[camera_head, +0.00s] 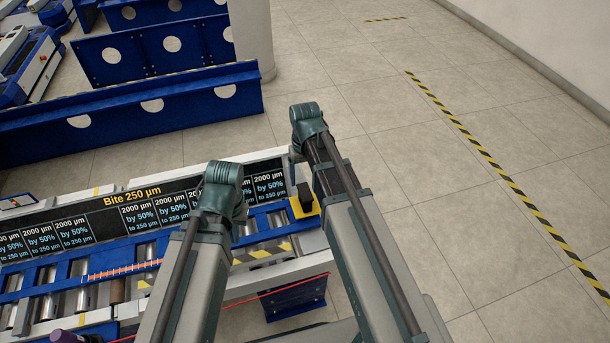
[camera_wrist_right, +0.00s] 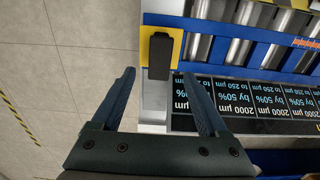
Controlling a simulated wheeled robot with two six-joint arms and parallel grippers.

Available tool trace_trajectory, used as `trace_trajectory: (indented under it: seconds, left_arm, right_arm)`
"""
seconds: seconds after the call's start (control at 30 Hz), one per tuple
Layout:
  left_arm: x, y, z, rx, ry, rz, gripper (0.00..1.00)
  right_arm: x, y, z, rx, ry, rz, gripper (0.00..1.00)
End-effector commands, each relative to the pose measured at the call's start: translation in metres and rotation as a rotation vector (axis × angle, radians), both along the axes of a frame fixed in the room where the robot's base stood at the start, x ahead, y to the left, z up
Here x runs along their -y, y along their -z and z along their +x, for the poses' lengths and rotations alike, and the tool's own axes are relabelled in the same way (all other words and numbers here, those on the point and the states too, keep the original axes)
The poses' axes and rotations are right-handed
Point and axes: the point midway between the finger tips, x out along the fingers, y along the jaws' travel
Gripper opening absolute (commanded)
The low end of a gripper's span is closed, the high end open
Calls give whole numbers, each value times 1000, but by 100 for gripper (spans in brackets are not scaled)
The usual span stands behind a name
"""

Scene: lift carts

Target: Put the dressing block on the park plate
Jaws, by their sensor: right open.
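A small black block (camera_head: 305,197) sits on a yellow plate (camera_head: 296,210) at the right end of the blue roller conveyor. In the right wrist view the black block (camera_wrist_right: 161,55) and the yellow plate (camera_wrist_right: 149,31) are at upper centre. These look like the dressing block and park plate, but no label confirms it. My right gripper (camera_wrist_right: 158,76) is open and empty, its fingertips either side of the block's line and just short of it. In the head view both arms reach forward, and their fingers are hidden. My left gripper does not show.
A black panel (camera_head: 100,222) labelled "Bite 250 µm" with several "2000 µm by 50%" tiles runs along the conveyor's far side. Blue frames (camera_head: 130,120) stand behind. Tiled floor (camera_head: 430,200) at right is clear.

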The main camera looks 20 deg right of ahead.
Motion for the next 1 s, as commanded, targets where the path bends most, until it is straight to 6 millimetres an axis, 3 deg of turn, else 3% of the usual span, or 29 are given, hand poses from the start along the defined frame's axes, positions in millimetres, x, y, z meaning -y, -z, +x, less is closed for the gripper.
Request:
trace_trajectory:
  seconds: [0.03,0.1,0.33,0.43,0.6,0.7,0.83,1.0]
  left_arm:
    - [0,-12,0,0,0,0,0]
    - [0,-16,0,0,0,0,0]
    - [0,-17,0,0,0,0,0]
    - [0,-17,0,0,0,0,0]
    - [0,-17,0,0,0,0,0]
    - [0,-17,0,0,0,0,0]
    - [0,-17,0,0,0,0,0]
    - [0,-17,0,0,0,0,0]
  right_arm:
    - [0,-12,0,0,0,0,77]
    - [0,-16,0,0,0,0,77]
    - [-4,-17,-4,-1,-8,-2,77]
    - [-27,-17,-31,-10,-59,-15,77]
    - [-77,-17,-97,-30,-194,-62,77]
    - [-93,-18,-125,-36,-253,-85,77]
    - [-103,-18,-143,-41,-293,-103,77]
    - [-105,-18,-144,-41,-298,-106,77]
